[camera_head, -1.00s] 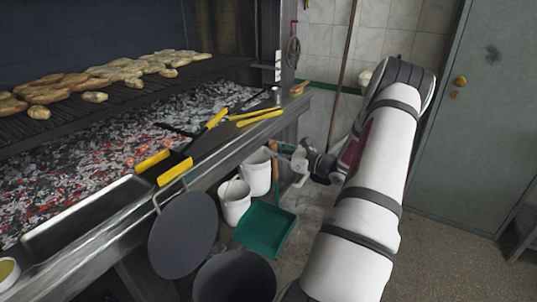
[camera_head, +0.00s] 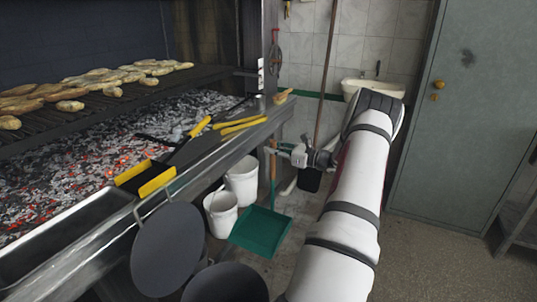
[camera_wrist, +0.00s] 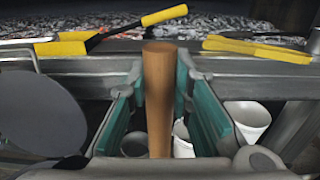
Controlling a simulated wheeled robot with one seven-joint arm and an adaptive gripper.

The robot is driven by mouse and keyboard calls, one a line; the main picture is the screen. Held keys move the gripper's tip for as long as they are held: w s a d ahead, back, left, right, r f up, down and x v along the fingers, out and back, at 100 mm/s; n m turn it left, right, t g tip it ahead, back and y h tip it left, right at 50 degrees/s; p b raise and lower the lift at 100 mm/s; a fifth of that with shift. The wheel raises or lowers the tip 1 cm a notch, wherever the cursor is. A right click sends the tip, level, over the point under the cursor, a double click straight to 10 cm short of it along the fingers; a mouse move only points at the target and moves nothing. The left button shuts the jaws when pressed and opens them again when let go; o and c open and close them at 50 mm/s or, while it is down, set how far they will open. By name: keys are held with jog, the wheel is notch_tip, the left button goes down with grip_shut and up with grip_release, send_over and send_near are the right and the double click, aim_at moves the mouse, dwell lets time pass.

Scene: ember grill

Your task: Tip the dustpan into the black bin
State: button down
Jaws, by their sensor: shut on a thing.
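The green dustpan (camera_head: 261,232) hangs or stands below my gripper, its pan level-looking, beside the white buckets. I cannot tell whether it touches the floor. My gripper (camera_head: 273,149) is shut on its upright wooden handle (camera_head: 273,172). In the wrist view the handle (camera_wrist: 158,95) stands between the teal finger pads, and the pan is hidden. The black bin (camera_head: 228,284) is at the bottom edge, partly cut off, nearer than the dustpan. A dark round lid-like disc (camera_head: 169,250) stands tilted at its left.
Two white buckets (camera_head: 241,180) stand left of the dustpan, against the grill. Yellow-handled tools (camera_head: 240,125) lie on the grill ledge above hot coals. A smaller black container (camera_head: 310,180) is behind my arm. Open floor (camera_head: 430,245) lies right, before a grey cabinet.

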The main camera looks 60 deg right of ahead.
jog(key=shift+m, duration=0.5)
jog(key=shift+w+d+f+b, duration=0.1)
jog(key=shift+d+f+b, duration=0.1)
jog(key=shift+d+b, duration=0.45)
jog(key=shift+w+d+f+b, duration=0.1)
jog(key=shift+d+f+b, duration=0.1)
jog(key=shift+d, duration=0.8)
jog(key=shift+d+f+b, duration=0.15)
jog(key=shift+d+b, duration=0.3)
jog(key=shift+d, duration=0.4)
